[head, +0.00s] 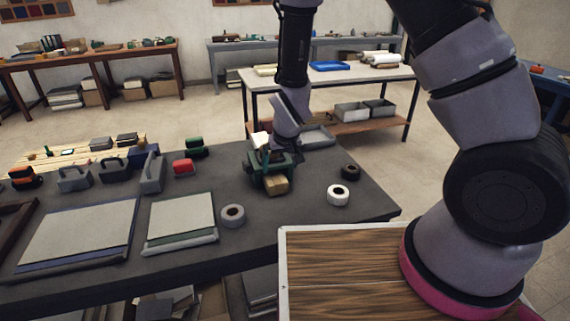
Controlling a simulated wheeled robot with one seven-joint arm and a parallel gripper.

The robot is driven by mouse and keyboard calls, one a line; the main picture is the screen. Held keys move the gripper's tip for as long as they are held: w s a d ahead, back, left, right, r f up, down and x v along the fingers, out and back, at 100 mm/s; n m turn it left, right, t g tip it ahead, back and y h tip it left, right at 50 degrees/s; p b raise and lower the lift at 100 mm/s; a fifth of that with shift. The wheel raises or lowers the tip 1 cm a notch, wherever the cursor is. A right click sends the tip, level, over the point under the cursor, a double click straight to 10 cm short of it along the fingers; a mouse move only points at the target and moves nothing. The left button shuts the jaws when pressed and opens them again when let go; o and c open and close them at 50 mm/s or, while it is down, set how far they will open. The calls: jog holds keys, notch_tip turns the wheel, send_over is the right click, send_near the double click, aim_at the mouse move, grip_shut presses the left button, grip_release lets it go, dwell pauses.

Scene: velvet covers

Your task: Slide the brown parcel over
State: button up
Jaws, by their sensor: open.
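A small brown parcel (277,186) lies on the dark table, right of the middle of its top. My gripper (271,172) reaches down from above, close over the parcel and just behind it in this view. The gripper is open. Dark green parts around it hide the parcel's far side, and I cannot tell whether the fingers touch the parcel.
A white tape roll (338,195) and a black roll (350,172) lie right of the parcel. A grey roll (233,216) lies to its front left, beside a pale board (181,220). A red-topped block (183,167) stands left. Some bare tabletop (290,214) lies in front.

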aim_at(277, 181)
jog(key=shift+f, duration=0.1)
jog(key=x, duration=1)
jog(key=shift+w+f, duration=0.15)
jog(key=shift+f, duration=0.15)
